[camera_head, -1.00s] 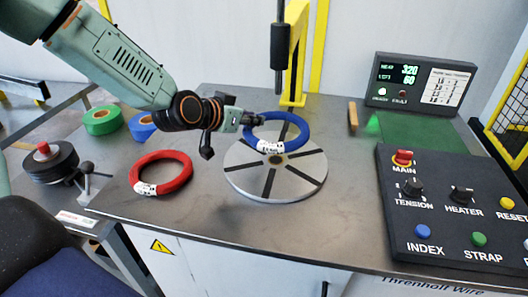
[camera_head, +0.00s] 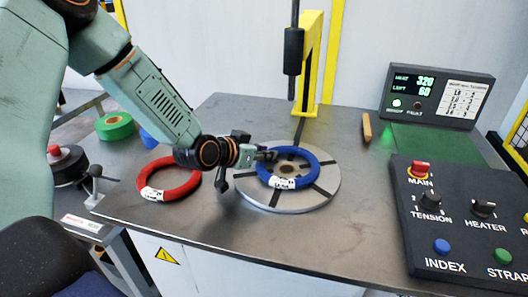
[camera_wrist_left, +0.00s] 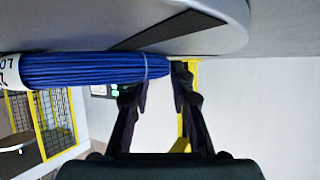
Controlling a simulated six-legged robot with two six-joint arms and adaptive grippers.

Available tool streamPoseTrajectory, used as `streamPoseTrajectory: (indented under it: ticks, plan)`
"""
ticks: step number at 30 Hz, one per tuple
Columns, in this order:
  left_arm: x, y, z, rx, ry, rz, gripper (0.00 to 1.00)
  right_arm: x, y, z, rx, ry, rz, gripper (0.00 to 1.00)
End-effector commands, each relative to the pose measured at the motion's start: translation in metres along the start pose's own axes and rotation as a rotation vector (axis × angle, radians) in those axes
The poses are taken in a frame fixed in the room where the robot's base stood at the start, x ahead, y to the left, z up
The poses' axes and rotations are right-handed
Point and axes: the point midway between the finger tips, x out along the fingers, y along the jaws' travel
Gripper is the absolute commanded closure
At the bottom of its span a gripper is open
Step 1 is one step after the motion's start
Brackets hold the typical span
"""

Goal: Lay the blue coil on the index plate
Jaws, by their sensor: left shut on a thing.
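The blue coil (camera_head: 312,160), with a white label at its front, is over the grey slotted index plate (camera_head: 330,187), roughly centred around its hub (camera_head: 287,169). My left gripper (camera_head: 268,155) is shut on the back left part of the coil's ring. In the left wrist view, which is upside down, the coil (camera_wrist_left: 95,70) lies close along the plate's face (camera_wrist_left: 215,40). Whether it touches the plate cannot be told. The fingers (camera_wrist_left: 158,90) show beside the coil's end. My right gripper is not in view.
A red coil (camera_head: 152,193) lies left of the plate, under my left arm. A green roll (camera_head: 114,126) is behind it. A yellow post (camera_head: 311,65) with a black hanging cylinder (camera_head: 293,52) stands behind the plate. The control panel (camera_head: 450,240) is at the right.

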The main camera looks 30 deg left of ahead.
Motion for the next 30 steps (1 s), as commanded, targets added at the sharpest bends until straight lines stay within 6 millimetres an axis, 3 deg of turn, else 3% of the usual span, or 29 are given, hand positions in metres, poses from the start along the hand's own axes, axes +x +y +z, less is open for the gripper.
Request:
streamPoseTrajectory:
  ticks: [1,2,9,20,30]
  plan:
    - [0.001,-0.001,0.001,0.0,0.002,-0.001,1.0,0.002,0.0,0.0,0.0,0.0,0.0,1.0]
    - [0.001,0.0,0.002,0.0,0.0,0.0,0.76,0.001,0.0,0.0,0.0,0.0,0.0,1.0]
    - [0.001,0.0,0.001,0.0,0.0,-0.001,0.56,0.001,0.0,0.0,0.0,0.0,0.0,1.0]
    - [-0.001,0.0,-0.002,0.0,0.001,-0.001,0.55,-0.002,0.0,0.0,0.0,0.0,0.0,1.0]
    - [-0.038,-0.001,-0.005,-0.009,0.003,-0.002,0.55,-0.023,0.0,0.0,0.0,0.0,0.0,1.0]
